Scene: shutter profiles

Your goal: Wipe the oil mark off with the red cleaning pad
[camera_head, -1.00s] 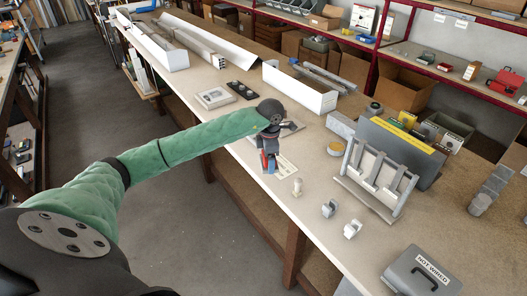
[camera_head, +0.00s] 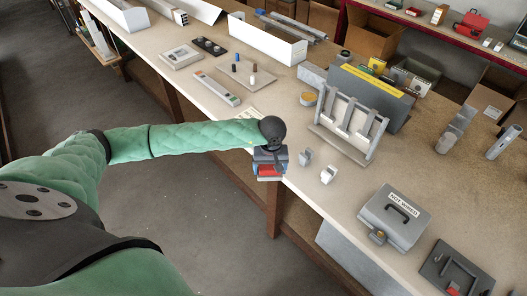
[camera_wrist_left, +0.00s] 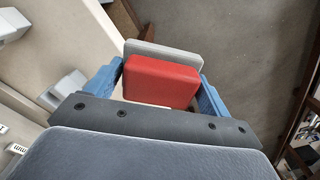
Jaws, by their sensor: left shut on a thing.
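My left gripper (camera_head: 270,166) is shut on the red cleaning pad (camera_head: 270,172), held at the front edge of the workbench (camera_head: 305,205). In the left wrist view the pad (camera_wrist_left: 160,82) is a red block with a light grey backing, between the blue fingers of the gripper (camera_wrist_left: 160,76). The floor shows beyond it, and the bench top is to its left. I cannot make out the oil mark in either view; the gripper and arm hide part of the bench edge. My right gripper is not in view.
Two small grey-white clips (camera_head: 327,174) stand just right of the gripper. Behind them is a grey slotted rack (camera_head: 350,122). A labelled grey case (camera_head: 397,215) and a dark tray (camera_head: 440,262) lie at the lower right. Open bench lies between rack and case.

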